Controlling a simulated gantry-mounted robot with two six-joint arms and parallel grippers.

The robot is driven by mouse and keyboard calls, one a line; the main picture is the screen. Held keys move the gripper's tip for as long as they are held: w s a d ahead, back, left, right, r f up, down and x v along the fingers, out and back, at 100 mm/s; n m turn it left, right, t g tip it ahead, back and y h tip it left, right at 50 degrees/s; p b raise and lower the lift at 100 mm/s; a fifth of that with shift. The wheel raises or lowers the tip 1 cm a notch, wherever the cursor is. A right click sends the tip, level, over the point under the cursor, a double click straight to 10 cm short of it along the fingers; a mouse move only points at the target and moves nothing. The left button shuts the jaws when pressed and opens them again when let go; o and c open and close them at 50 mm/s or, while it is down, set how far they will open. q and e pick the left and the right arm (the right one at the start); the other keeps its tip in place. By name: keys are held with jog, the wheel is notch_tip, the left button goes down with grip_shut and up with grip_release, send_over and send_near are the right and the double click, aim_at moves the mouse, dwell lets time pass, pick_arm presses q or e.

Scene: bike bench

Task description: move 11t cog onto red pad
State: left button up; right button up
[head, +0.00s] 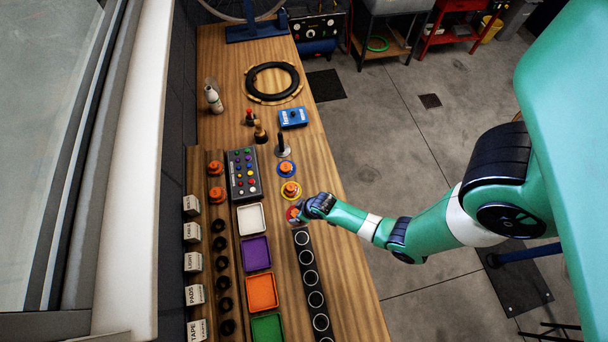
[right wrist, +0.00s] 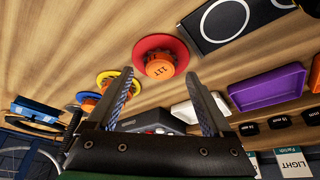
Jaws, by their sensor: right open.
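The orange 11T cog (right wrist: 160,66) shows in the right wrist view with its label facing the camera. It sits on the round red pad (right wrist: 178,45), near the middle of it, and appears to rest there. The red pad also shows in the head view (head: 291,214), partly hidden by my right gripper. My right gripper (right wrist: 160,78) is open and empty, with the cog ahead of its fingertips and apart from them. The right gripper is beside the red pad in the head view (head: 304,210). My left gripper is not in view.
A yellow pad (head: 296,196) and a blue pad (head: 293,172) each hold an orange cog farther back. Coloured trays, including a purple one (head: 256,253), stand to the left. A black strip with white circles (head: 312,281) lies in front. More orange cogs stand at left.

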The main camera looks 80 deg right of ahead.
jog(key=p+v, duration=0.6)
jog(key=v, duration=0.4)
jog(key=shift+r, duration=0.25)
jog(key=shift+s, duration=0.1)
